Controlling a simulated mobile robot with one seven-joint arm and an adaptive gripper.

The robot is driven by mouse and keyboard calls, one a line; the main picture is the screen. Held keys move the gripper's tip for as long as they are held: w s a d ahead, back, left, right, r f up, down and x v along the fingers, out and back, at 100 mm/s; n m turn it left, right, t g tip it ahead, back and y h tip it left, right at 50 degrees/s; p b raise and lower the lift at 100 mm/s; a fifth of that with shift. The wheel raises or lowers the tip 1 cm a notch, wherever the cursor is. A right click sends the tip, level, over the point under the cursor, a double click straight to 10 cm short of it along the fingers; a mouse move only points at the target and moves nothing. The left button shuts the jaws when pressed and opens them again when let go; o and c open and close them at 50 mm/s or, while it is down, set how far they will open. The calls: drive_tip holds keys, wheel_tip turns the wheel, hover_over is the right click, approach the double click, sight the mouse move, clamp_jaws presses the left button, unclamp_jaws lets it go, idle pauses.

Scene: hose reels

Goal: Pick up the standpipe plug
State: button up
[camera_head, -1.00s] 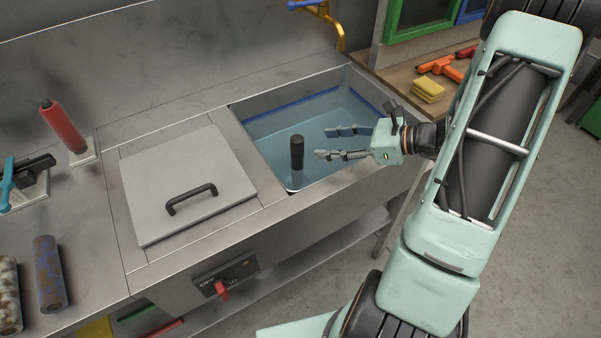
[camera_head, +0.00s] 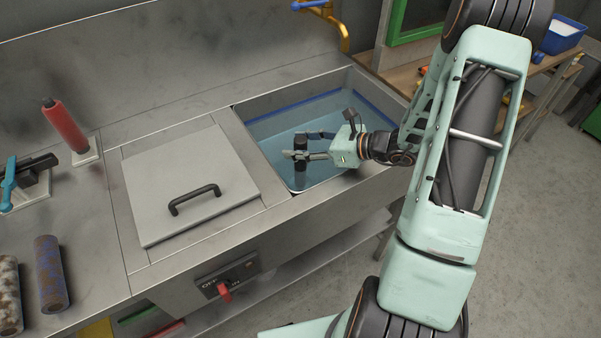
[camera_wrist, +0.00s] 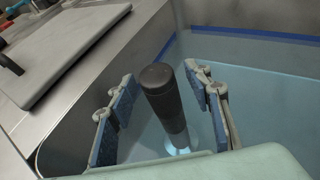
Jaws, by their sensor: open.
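The standpipe plug is a dark upright cylinder (camera_head: 301,172) standing in the water of the open sink basin (camera_head: 262,108). In the wrist view the plug (camera_wrist: 163,100) has a rounded black top and a paler lower end in the water. My gripper (camera_head: 302,147) is at the plug's upper part. In the wrist view my open gripper (camera_wrist: 160,100) has one blue-padded finger on each side of the plug, with gaps visible on both sides.
A grey lid with a black handle (camera_head: 194,199) covers the area left of the basin. A red cylinder (camera_head: 65,126) stands on the far left counter. A brass tap with a blue handle (camera_head: 335,18) is behind the basin. The basin walls surround my gripper.

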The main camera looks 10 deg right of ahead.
clamp_jaws()
idle(0.3)
drive_tip(key=shift+r, duration=0.1)
